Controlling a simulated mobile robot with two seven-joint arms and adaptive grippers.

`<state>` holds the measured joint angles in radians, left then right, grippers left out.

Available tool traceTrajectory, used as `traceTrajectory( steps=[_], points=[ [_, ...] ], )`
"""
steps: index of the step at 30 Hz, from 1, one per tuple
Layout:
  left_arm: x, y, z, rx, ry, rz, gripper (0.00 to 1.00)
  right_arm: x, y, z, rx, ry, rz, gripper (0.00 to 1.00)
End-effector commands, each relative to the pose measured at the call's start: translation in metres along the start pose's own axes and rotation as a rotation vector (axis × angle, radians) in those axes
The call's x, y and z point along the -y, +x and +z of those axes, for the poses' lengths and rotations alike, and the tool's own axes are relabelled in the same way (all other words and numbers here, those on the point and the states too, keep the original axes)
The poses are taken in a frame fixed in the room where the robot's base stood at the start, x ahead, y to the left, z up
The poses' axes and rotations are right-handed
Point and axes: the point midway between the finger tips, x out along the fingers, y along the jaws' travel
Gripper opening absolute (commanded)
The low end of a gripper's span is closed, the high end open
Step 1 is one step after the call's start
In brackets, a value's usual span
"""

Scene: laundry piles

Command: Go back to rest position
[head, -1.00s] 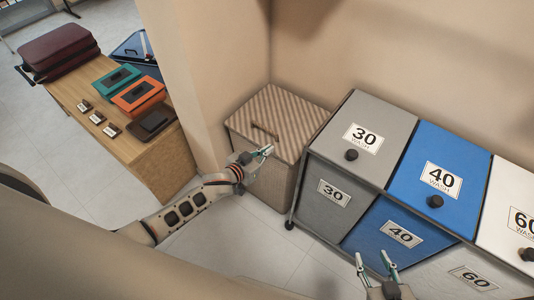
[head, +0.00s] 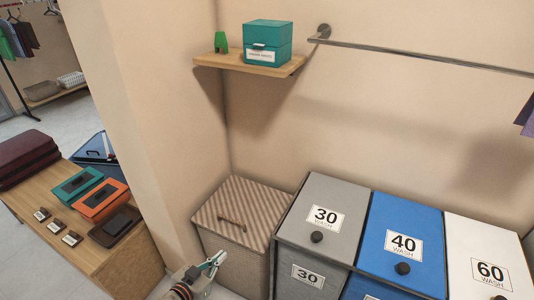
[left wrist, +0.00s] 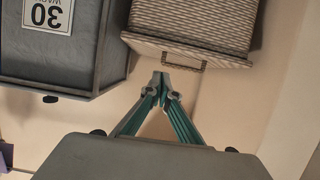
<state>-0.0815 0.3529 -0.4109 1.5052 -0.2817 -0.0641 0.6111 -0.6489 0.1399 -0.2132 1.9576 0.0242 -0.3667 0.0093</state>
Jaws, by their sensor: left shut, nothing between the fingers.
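My left gripper (head: 214,262) is at the bottom of the head view, in front of the striped hamper (head: 250,212). In the left wrist view the left gripper's fingertips (left wrist: 160,80) meet, with nothing between them. The striped hamper also shows in that view (left wrist: 195,25), its lid down and its handle facing me. The gripper looks apart from it. My right gripper is out of the head view.
The grey 30 bin (head: 335,190), blue 40 bin (head: 405,222) and white 60 bin (head: 480,240) stand right of the hamper, lids closed. A shelf (head: 225,63) holds a teal box (head: 268,45). A wooden table (head: 120,250) with cases stands left.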

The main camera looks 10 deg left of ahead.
Motion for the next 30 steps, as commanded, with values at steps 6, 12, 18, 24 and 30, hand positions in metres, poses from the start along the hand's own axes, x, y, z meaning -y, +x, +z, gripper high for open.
traceTrajectory(
  steps=[6,12,18,24,30],
  points=[
    [-0.021,-0.022,0.017,0.031,-0.002,-0.008,0.00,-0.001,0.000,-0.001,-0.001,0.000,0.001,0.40],
    [-0.059,-0.088,0.050,0.126,0.018,-0.042,0.00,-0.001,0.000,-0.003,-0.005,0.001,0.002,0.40],
    [-0.079,-0.149,0.070,0.225,0.058,-0.066,0.00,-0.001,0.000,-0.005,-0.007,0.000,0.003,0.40],
    [-0.084,-0.175,0.077,0.270,0.081,-0.071,0.00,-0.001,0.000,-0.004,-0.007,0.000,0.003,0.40],
    [-0.084,-0.176,0.077,0.272,0.085,-0.071,0.00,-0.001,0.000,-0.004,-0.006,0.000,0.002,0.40]
  ],
)
